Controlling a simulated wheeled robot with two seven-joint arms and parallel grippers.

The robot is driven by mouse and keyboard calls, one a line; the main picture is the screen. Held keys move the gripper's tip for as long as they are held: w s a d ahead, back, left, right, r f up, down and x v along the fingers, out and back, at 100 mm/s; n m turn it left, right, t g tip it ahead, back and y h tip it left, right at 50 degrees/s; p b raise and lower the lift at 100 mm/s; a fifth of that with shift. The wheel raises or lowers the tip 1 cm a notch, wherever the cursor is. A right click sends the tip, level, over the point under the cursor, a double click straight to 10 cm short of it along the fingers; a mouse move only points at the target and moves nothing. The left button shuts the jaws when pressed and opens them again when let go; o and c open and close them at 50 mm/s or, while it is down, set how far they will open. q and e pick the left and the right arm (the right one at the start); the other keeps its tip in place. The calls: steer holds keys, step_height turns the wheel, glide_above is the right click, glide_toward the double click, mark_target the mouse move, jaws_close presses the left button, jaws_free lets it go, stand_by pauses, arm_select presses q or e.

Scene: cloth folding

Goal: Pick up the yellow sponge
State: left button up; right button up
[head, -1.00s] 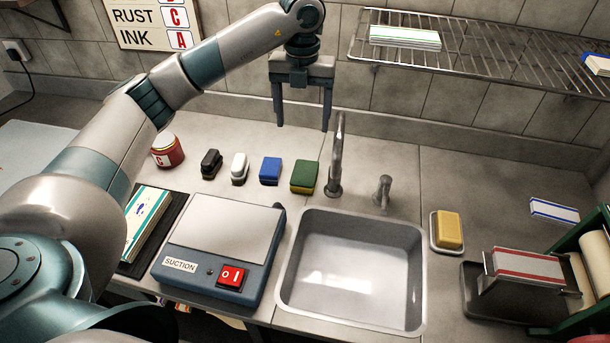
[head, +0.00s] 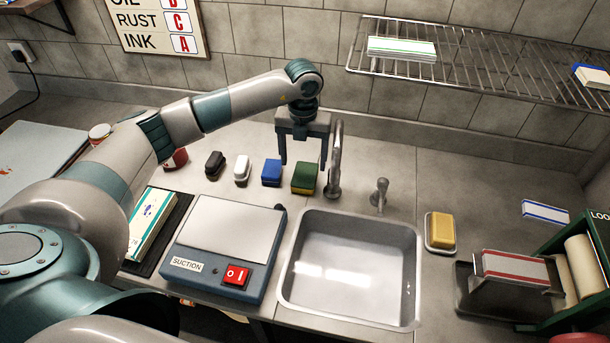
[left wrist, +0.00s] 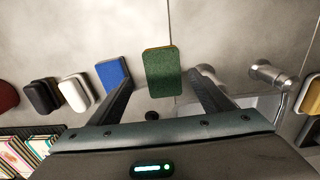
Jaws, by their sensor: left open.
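A block with a green top and yellow lower part (head: 304,178), looking like a scouring sponge, lies on the counter left of the faucet. In the left wrist view its green top (left wrist: 164,72) shows between my fingers, with a thin yellow edge at the far side. A plain yellow block (head: 442,231) lies on a small white dish right of the sink; I cannot tell whether it is sponge or soap. My left gripper (head: 304,164) is open and empty, pointing down above the green-topped block. My right gripper is not in view.
The faucet (head: 336,160) stands close right of my left gripper. A blue block (head: 271,173), a white one (head: 241,169) and a black one (head: 213,165) stand to the left. The suction box (head: 223,247) and sink (head: 350,262) are in front. A wire shelf (head: 500,68) hangs above right.

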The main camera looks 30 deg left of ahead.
mark_target(306, 173)
arm_select(q)
steer(key=shift+d+f+p, duration=0.2)
steer(key=shift+f+p, duration=0.5)
steer(key=shift+p, duration=0.1)
step_height(306, 173, down, 3)
steer(key=shift+d+r+p, duration=0.1)
steer(key=shift+p, duration=0.65)
steer(key=shift+w+f, duration=0.1)
steer(key=shift+f, duration=0.4)
steer(key=c, duration=1.1)
